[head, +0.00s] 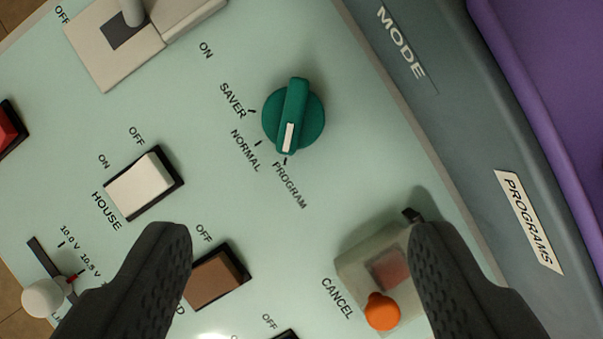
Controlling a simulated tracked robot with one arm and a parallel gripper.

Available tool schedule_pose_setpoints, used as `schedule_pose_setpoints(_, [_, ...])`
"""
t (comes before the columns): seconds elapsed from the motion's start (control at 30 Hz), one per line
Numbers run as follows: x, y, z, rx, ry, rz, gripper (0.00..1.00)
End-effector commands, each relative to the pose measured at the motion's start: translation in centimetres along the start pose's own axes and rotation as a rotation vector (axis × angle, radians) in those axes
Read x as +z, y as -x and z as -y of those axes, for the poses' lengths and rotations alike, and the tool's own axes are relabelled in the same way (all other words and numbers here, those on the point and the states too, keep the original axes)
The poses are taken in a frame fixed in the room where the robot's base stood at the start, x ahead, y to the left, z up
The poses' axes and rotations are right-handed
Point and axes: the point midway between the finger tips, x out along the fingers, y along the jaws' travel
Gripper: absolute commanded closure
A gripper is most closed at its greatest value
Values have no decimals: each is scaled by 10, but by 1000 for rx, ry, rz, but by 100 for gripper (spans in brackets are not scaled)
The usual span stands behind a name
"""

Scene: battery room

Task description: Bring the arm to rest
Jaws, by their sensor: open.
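My gripper (300,285) is open, its two dark textured fingers reaching in from the bottom of the head view. Nothing is between the fingers. They are over a pale green control panel (225,165), which appears tilted in the picture. The left finger partly covers a brown rocker switch (217,279) and its label. The right finger partly covers a clear-covered box (360,262) with a red part inside and an orange knob (382,311), beside the CANCEL label. I cannot tell whether either finger touches the panel.
A green rotary knob (293,116) has its white mark toward PROGRAM. A white HOUSE rocker (141,186), a red switch (9,128), a white slider knob (42,297) and a grey lever unit (120,42) stand on the panel. A purple bin (560,70) lies at right.

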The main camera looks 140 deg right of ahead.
Motion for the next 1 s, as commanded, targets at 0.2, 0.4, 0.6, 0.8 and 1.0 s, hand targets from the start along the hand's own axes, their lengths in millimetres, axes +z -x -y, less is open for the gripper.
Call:
schedule_pose_setpoints(0.2, [-26, 57, 7, 104, -53, -105, 37])
schedule_pose_setpoints(0.4, [-57, 147, 24, 245, -148, -291, 37])
schedule_pose_setpoints(0.6, [-74, 238, 50, 354, -242, -494, 37])
schedule_pose_setpoints(0.8, [-78, 328, 82, 430, -330, -710, 37])
schedule_pose_setpoints(1.0, [-73, 388, 109, 464, -384, -867, 37])
